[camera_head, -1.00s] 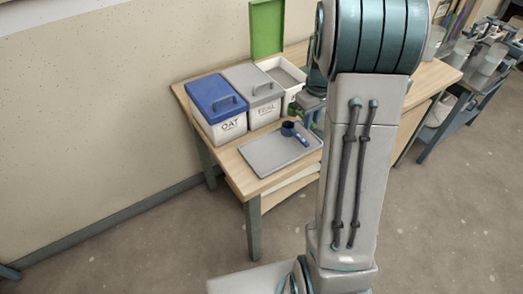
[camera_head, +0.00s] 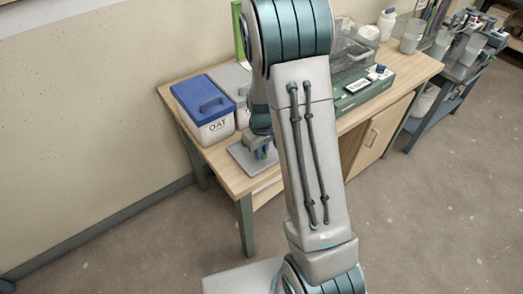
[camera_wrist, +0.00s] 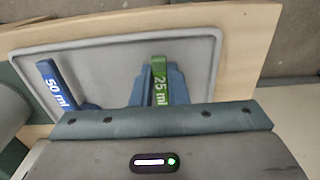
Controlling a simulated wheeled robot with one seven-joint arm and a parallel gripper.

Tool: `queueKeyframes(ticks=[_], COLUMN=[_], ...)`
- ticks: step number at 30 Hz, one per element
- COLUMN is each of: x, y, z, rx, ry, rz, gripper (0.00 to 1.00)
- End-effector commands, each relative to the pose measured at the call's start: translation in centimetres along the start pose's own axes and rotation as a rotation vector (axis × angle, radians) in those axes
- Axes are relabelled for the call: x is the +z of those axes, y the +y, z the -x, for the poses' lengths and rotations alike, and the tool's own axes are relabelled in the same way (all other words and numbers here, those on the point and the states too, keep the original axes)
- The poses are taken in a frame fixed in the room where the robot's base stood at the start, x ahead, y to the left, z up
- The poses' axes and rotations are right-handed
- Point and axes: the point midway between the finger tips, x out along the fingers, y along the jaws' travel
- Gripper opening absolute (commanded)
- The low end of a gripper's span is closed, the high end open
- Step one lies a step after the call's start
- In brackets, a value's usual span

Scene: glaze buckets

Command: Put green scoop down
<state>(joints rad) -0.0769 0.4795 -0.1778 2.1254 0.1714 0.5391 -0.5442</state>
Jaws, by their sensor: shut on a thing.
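The green scoop (camera_wrist: 159,88), marked 25 ml, is held between the fingers of my gripper (camera_wrist: 160,82) in the wrist view. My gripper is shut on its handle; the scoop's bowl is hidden. It is over the grey tray (camera_wrist: 110,58), and I cannot tell whether the scoop touches it. A blue scoop (camera_wrist: 55,86), marked 50 ml, lies on the tray to the left, apart from the green one. In the head view my gripper (camera_head: 264,152) is low over the tray (camera_head: 240,157), and my arm hides much of that area.
A white bin with a blue lid, marked OAT (camera_head: 208,108), stands left of the tray, with a grey-lidded bin (camera_head: 232,80) behind it. A green lid (camera_head: 238,30) stands upright behind my arm. A dark green scale-like device (camera_head: 362,92) is to the right on the wooden table.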

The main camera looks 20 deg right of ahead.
Motion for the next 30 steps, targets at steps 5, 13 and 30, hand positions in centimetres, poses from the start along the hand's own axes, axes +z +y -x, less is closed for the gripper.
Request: queueKeyframes(ticks=[5, 13, 30], x=[0.0, 0.0, -0.1], y=[0.0, 0.0, 0.1], z=[-0.3, -0.4, 3.0], rx=[0.001, 0.001, 0.003], ry=[0.003, 0.002, 0.008], rz=[0.000, 0.000, 0.000], gripper=[0.00, 0.36, 0.36])
